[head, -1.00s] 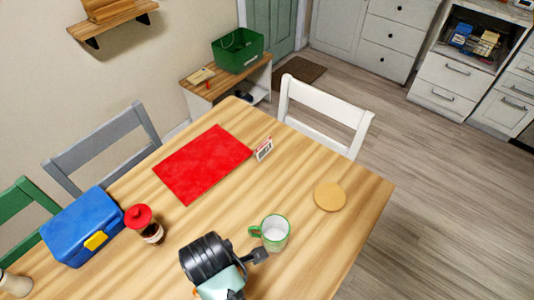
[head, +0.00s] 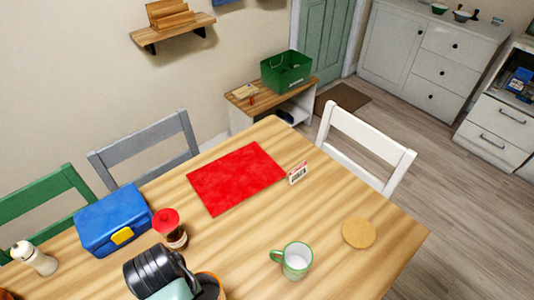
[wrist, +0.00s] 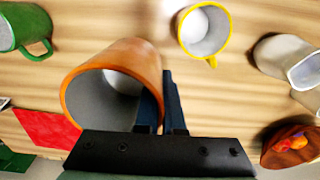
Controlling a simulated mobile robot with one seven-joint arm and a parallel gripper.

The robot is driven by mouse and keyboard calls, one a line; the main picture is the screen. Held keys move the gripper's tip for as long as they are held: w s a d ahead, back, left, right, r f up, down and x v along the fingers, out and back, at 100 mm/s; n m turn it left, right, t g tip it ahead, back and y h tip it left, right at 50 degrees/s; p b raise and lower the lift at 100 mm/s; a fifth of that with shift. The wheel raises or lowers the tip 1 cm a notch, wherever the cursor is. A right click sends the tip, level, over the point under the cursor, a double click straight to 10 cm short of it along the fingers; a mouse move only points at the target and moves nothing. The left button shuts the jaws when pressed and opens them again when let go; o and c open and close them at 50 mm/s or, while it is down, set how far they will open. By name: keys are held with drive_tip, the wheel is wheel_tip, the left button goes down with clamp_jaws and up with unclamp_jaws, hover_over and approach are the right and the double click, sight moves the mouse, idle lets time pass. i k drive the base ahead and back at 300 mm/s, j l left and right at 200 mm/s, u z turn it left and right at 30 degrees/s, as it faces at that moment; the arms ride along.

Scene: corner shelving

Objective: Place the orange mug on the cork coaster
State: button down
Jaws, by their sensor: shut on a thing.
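The orange mug (wrist: 135,62) fills the middle left of the wrist view, tilted in the picture with its grey inside showing. My gripper (wrist: 167,98) is shut on it, with the dark fingers at the mug's right side. The exact grip point is hidden, and I cannot tell how high the mug is above the table. In the head view only part of the orange mug (head: 214,279) shows at the bottom edge, beside my dark wrist. The round cork coaster (head: 358,233) lies bare near the table's right edge, apart from the mug.
A green mug (head: 296,262) stands between my gripper and the coaster. A yellow mug (wrist: 205,32) also shows in the wrist view. A jar with a red lid (head: 169,228), blue lunch box (head: 112,222) and red mat (head: 236,178) are farther left. The table around the coaster is clear.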

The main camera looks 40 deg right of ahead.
sight(355, 236)
drive_tip(key=k+l, duration=0.1)
drive_tip(key=l, duration=1.8)
drive_tip(key=k, duration=0.05)
